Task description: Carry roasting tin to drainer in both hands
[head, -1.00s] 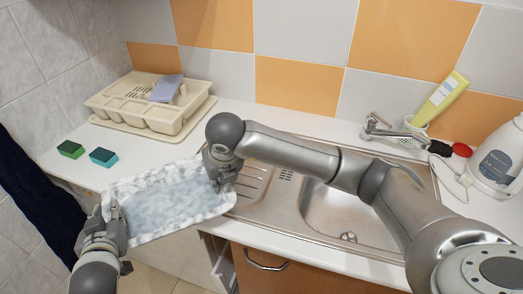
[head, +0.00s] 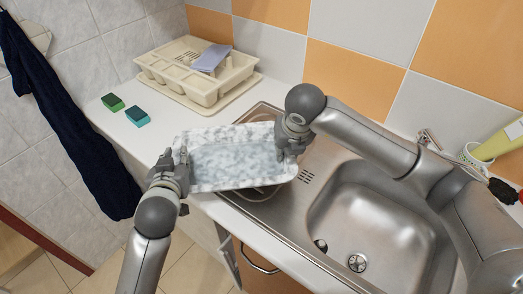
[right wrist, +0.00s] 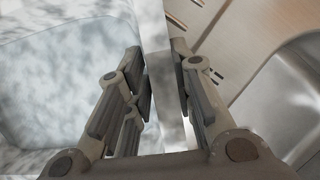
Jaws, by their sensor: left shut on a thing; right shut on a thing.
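The roasting tin (head: 232,165) is a grey-white mottled rectangular tray, held roughly level above the counter's front part and the left end of the sink unit. My left gripper (head: 176,168) is shut on its left end. My right gripper (head: 291,146) is shut on its right end. In the right wrist view, the tin's wall (right wrist: 155,60) runs between the fingers of my right gripper (right wrist: 162,90). The cream drainer (head: 205,84) stands on its tray at the back left of the counter, with a lilac item (head: 211,57) in it.
A green sponge (head: 113,102) and a teal sponge (head: 138,117) lie on the counter left of the tin. The steel sink (head: 370,215) is at the right. A dark cloth (head: 65,125) hangs at the left wall. A yellow-green bottle (head: 500,141) stands at the far right.

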